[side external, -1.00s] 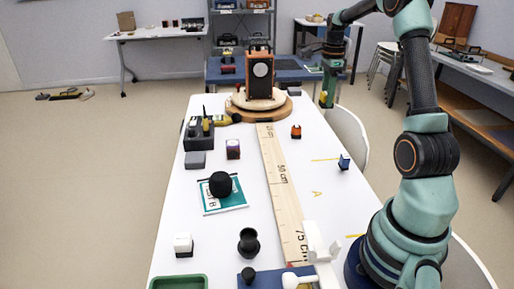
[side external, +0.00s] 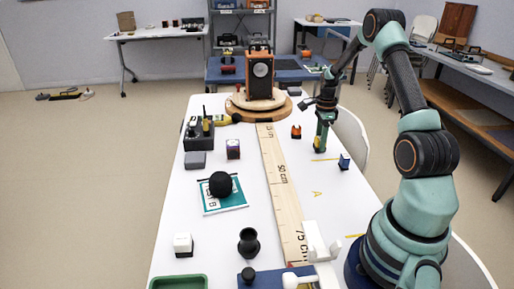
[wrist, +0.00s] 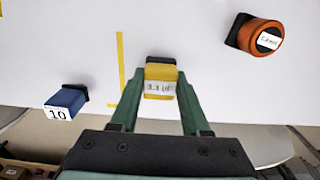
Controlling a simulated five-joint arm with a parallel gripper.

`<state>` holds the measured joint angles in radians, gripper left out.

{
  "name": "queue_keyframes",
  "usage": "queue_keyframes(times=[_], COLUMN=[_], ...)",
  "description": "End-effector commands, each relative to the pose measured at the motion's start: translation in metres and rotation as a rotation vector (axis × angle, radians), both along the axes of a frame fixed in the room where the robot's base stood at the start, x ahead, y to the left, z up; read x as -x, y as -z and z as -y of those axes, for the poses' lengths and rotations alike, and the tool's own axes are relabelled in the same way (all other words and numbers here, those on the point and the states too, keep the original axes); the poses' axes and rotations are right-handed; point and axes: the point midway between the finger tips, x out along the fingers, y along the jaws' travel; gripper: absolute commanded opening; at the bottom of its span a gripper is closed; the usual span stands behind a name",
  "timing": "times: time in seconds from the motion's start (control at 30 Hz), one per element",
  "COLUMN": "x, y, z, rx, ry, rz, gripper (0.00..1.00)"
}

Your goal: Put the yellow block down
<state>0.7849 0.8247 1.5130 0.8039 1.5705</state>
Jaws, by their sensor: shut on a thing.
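The yellow block (wrist: 161,72) has a white label on its near face and a black part at its far end. It sits between the two green fingers of my gripper (wrist: 158,88) in the wrist view, and the fingers are shut on it. In the side view my gripper (side external: 320,143) points down at the right part of the white table (side external: 330,205), beside the yellow tape line. The block shows only as a small yellow patch (side external: 317,144) there. I cannot tell whether it touches the table.
A blue block (side external: 344,162) marked 10 stands nearby, left in the wrist view (wrist: 66,102). An orange cylinder (wrist: 260,37) lies to the right there. The table's edge is close.

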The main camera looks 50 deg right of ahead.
Motion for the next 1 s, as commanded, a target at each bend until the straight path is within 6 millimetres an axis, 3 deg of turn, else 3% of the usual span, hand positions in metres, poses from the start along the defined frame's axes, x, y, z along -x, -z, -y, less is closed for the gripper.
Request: queue_keyframes(times=[0.43, 0.47, 0.5, 0.53, 0.83, 1.0], x=[0.000, 0.000, 0.000, 0.000, 0.000, -0.001], y=[0.006, 0.006, 0.006, 0.006, 0.005, -0.009], z=[0.000, 0.000, 0.000, 0.000, 0.000, 0.001], rx=[0.000, 0.001, 0.001, 0.001, 0.001, 0.003], ry=[0.000, 0.000, 0.000, 0.000, 0.000, 0.000], rz=[0.000, 0.001, 0.001, 0.001, 0.001, 0.003], gripper=[0.00, 0.58, 0.73, 0.76, 0.76, 0.76])
